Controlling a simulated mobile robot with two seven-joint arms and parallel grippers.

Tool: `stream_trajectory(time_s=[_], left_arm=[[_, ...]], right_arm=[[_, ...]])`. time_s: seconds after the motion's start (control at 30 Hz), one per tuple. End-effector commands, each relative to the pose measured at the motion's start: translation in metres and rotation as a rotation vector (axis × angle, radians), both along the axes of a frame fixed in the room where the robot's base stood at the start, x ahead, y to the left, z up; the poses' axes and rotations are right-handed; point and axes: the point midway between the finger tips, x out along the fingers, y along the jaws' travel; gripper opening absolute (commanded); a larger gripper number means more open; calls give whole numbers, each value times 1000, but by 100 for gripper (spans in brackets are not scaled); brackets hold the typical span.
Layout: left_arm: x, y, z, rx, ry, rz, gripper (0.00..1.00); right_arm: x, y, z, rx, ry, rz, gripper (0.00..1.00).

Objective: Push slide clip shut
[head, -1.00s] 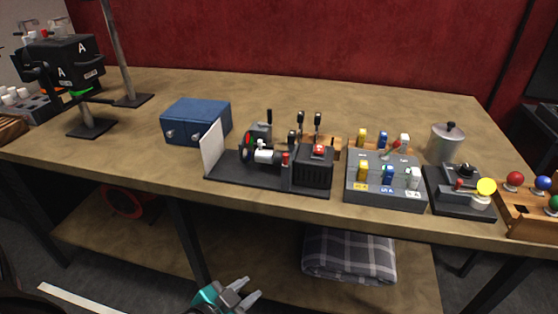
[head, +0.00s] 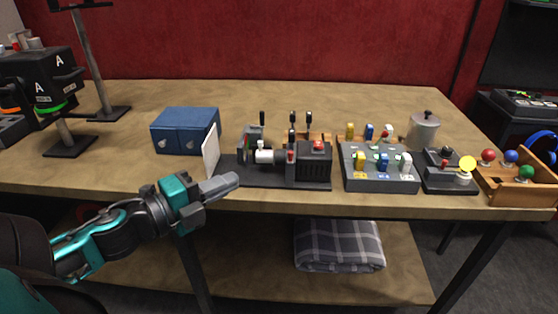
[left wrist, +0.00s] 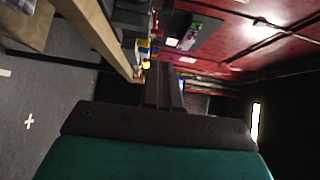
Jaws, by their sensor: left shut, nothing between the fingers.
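I cannot make out for certain which part is the slide clip. A dark lathe-like device (head: 274,172) stands near the table's front edge, with a white upright plate (head: 210,150) at its left end, several levers and a red knob. My left gripper (head: 226,183) is shut and empty, in front of the table edge just below the white plate, apart from it. Its closed fingers also show in the left wrist view (left wrist: 165,88), pointing along the table edge. My right gripper is not in view.
A blue box (head: 185,130) stands behind left of the device. A grey switch block (head: 379,168), a joystick box (head: 449,172), a metal pot (head: 423,131) and a wooden ball rack (head: 516,183) stand to the right. The back of the tabletop (head: 270,93) is clear.

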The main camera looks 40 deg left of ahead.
Motion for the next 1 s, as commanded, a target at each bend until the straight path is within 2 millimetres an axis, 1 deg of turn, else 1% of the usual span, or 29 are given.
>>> stream_trajectory(time_s=[0.03,0.2,0.5,0.8,1.0], left_arm=[[8,-2,0,1,-2,-2,0],[34,-8,-1,2,-4,-2,0],[74,-17,-3,-2,-1,2,0],[107,-25,-4,-1,-1,3,0],[120,-28,-5,-3,1,3,0]], right_arm=[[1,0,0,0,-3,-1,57],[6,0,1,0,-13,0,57],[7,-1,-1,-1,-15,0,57],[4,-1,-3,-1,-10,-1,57],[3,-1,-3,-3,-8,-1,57]])
